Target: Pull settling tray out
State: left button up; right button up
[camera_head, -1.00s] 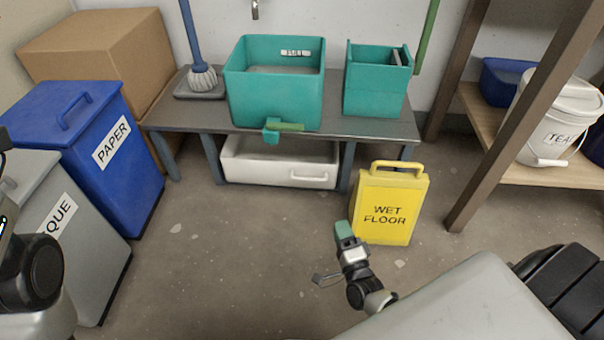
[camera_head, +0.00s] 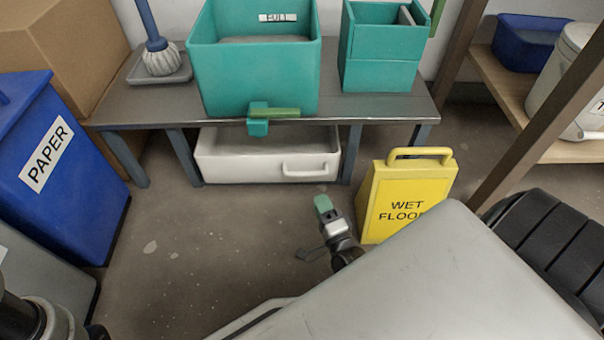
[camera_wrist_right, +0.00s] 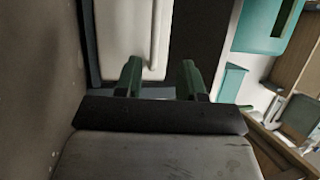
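The settling tray (camera_head: 237,171) is a white, shallow tray with a loop handle (camera_head: 305,172) on the right part of its front. It sits on the floor under the grey table. My right gripper (camera_head: 323,205) is in front of the tray, below the handle in the head view, and apart from it. In the right wrist view the green fingers of the right gripper (camera_wrist_right: 161,78) are spread with nothing between them, and the tray (camera_wrist_right: 120,35) with its handle (camera_wrist_right: 156,35) lies ahead. Part of my left arm shows at lower left; its gripper is out of view.
The grey table (camera_head: 150,108) bears a teal bucket (camera_head: 255,80) with a green-handled valve (camera_head: 270,115) and a smaller teal box (camera_head: 378,75). A yellow wet-floor sign (camera_head: 405,190) stands right of my right gripper. A blue paper bin (camera_head: 60,170) stands left. The floor before the tray is clear.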

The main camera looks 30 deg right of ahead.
aim_at(305, 172)
jog(key=b+x, duration=0.1)
jog(key=x, duration=0.2)
jog(key=b+x, duration=0.2)
jog(key=x, duration=0.2)
jog(key=f+b+x, duration=0.1)
jog(key=b+x, duration=0.1)
jog(key=x, duration=0.1)
jog(key=shift+w, duration=0.25)
jog(key=shift+w+r, duration=0.15)
jog(key=shift+w, duration=0.2)
grip_shut()
